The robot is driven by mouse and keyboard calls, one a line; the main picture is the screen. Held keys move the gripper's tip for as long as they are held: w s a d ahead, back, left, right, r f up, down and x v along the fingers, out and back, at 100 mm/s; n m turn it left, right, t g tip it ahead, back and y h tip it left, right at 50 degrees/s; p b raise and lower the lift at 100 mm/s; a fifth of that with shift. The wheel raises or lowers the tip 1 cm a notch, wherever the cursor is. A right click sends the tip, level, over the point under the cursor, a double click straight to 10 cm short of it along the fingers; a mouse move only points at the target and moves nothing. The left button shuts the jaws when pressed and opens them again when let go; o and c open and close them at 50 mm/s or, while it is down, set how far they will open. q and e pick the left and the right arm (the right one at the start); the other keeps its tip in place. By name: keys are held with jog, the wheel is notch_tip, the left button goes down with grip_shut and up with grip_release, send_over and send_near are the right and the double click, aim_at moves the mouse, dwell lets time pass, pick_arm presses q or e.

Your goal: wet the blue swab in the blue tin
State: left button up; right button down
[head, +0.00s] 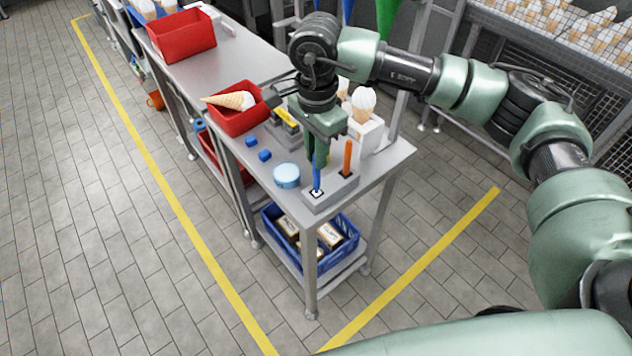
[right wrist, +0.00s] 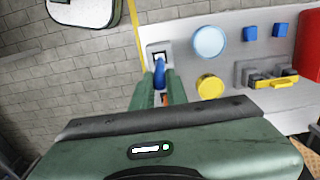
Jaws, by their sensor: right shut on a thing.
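The blue swab (head: 317,178) stands upright at the front socket of a grey holder block (head: 331,191), its lower end at the socket. My right gripper (head: 318,158) points down from above and is shut on the swab's upper part. In the right wrist view the blue swab (right wrist: 159,73) shows between the fingertips (right wrist: 158,88). The blue tin (head: 287,176), with a pale blue round top, sits on the table just left of the holder. It also shows in the right wrist view (right wrist: 209,42). My left gripper is out of view.
An orange swab (head: 347,158) stands close behind in the same holder. A yellow tin (right wrist: 210,87) is beside the blue one. Two blue cubes (head: 252,140), a red bin (head: 238,120) with a cone, and a white cone stand (head: 366,135) are nearby.

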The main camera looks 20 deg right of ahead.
jog(key=shift+r+p, duration=0.8)
jog(key=shift+r, duration=1.5)
jog(key=shift+s+f, duration=0.15)
jog(key=s+d+f+n+b, duration=0.1)
jog(key=s+f+n, duration=0.1)
jog(key=s+n, duration=0.4)
jog(key=s+d+f+n+b, duration=0.1)
jog(key=s+f+n, duration=0.2)
jog(key=s+n, duration=0.4)
jog(key=shift+d+n, duration=0.4)
jog(key=shift+n, duration=0.1)
